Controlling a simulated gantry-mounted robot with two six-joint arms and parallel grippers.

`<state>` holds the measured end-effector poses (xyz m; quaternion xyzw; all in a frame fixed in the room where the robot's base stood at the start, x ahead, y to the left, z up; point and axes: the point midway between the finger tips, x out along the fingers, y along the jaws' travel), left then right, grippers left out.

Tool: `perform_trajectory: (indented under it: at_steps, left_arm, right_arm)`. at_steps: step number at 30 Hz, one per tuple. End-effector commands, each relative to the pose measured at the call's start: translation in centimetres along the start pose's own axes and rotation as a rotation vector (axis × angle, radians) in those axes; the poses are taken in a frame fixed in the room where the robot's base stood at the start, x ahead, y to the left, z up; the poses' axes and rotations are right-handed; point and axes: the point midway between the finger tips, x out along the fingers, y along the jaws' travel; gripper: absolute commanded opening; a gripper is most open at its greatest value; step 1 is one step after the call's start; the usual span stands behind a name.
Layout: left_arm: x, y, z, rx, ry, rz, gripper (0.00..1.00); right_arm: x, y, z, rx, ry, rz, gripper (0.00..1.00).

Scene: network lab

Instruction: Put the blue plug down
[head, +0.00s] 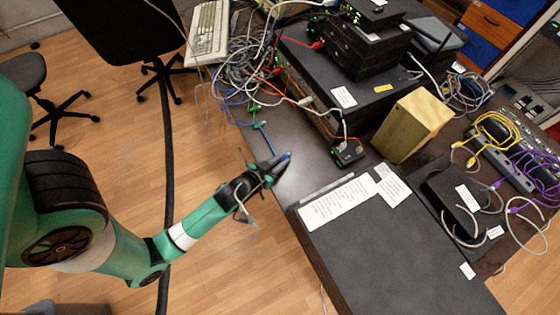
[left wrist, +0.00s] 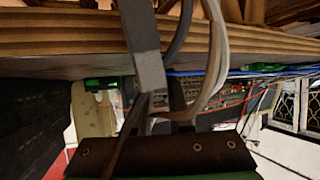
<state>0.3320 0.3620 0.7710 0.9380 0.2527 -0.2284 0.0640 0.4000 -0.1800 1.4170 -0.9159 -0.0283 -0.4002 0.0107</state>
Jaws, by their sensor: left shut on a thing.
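My left gripper (head: 277,166) reaches in from the left and is shut at the front edge of the dark desk (head: 290,185). A small blue plug (head: 286,157) shows at its fingertips, held by them. A blue cable (head: 262,138) runs from near the plug up towards the cable tangle, with green connectors (head: 260,125) along it. In the left wrist view, grey and dark cables hang across the gripper (left wrist: 165,118), and the plug itself cannot be made out. Whether the plug touches the desk is unclear. My right gripper is not in view.
A black device (head: 348,152) and stacked black network boxes (head: 335,95) stand behind. A beige block (head: 412,125) is to their right. A large dark box with paper labels (head: 400,250) fills the front right. A small bare desk patch lies beside the gripper.

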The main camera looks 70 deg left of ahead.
Motion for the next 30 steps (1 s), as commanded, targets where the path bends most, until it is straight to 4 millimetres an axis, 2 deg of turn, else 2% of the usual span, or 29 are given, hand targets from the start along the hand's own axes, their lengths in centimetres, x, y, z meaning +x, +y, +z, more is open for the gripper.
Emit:
perform_trajectory:
  at_steps: [1, 6, 18, 23, 26, 30]
  left_arm:
    - [0.1, -0.2, 1.4, 0.001, -0.036, -0.005, 0.2]
    - [0.1, -0.2, 1.5, 0.001, -0.038, -0.006, 0.48]
    - [0.1, -0.3, 1.7, 0.0, -0.039, -0.008, 0.48]
    - [-0.6, -0.3, 0.4, 0.0, -0.037, -0.009, 0.48]
    - [-2.3, -0.2, 0.3, 0.003, -0.04, -0.007, 0.48]
    - [-6.0, -0.1, -0.1, 0.004, -0.035, -0.004, 0.48]
  right_arm:
    - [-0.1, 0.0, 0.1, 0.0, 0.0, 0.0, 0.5]
    - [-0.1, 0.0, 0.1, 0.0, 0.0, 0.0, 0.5]
    - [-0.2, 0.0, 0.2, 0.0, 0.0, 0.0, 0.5]
    - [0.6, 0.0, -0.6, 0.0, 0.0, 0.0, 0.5]
    - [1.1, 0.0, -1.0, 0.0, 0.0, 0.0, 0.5]
    - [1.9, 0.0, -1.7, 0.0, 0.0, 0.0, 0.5]
